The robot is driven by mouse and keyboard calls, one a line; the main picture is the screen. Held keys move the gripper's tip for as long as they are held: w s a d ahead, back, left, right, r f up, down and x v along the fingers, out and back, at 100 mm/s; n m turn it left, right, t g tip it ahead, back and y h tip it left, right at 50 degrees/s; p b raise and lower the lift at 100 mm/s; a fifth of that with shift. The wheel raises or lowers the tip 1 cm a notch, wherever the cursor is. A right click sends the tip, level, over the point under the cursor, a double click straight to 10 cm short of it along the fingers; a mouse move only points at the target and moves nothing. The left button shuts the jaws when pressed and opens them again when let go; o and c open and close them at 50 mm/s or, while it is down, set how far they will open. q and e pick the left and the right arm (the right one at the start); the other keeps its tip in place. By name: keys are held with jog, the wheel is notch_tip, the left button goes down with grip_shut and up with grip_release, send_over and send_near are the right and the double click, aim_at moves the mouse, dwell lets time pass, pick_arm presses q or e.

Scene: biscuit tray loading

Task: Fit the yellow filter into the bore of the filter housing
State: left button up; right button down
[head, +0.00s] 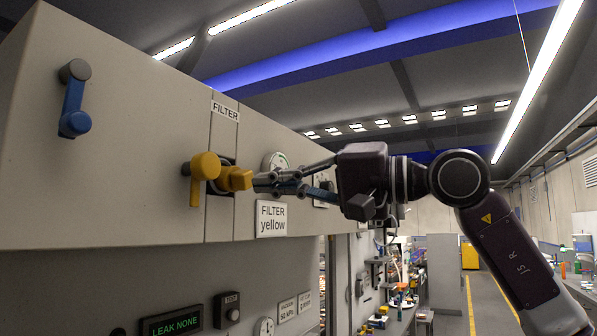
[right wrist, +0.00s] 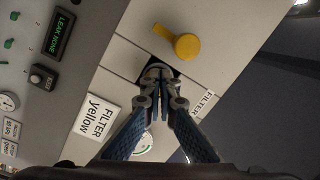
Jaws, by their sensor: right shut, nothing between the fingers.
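The yellow filter (head: 235,179) shows in the head view as a short yellow piece at the dark bore of the filter housing (head: 223,215). How deep it sits in the bore I cannot tell. My right gripper (head: 256,182) is shut and empty, its tips close to the filter's outer end; touching or apart is unclear. In the right wrist view the shut fingers (right wrist: 159,112) point at the dark bore and hide most of it, and I cannot make out the filter there. A yellow lever (head: 204,166) beside the bore hangs down; it also shows in the right wrist view (right wrist: 186,46). My left gripper is out of view.
A blue lever (head: 74,123) is on the cabinet face at the left. A "FILTER yellow" label (head: 271,218) and a round gauge (head: 275,162) are close to my right fingers. A green "LEAK NONE" display (head: 171,327) is below. Open room lies right of the cabinet.

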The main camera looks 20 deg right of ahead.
aim_at(251, 176)
jog(key=s+d+r+t+h, duration=0.1)
jog(key=d+r+h, duration=0.1)
jog(key=d, duration=0.2)
jog(key=shift+p+x, duration=0.35)
jog(key=shift+x, duration=2.75)
jog(key=shift+d, duration=0.15)
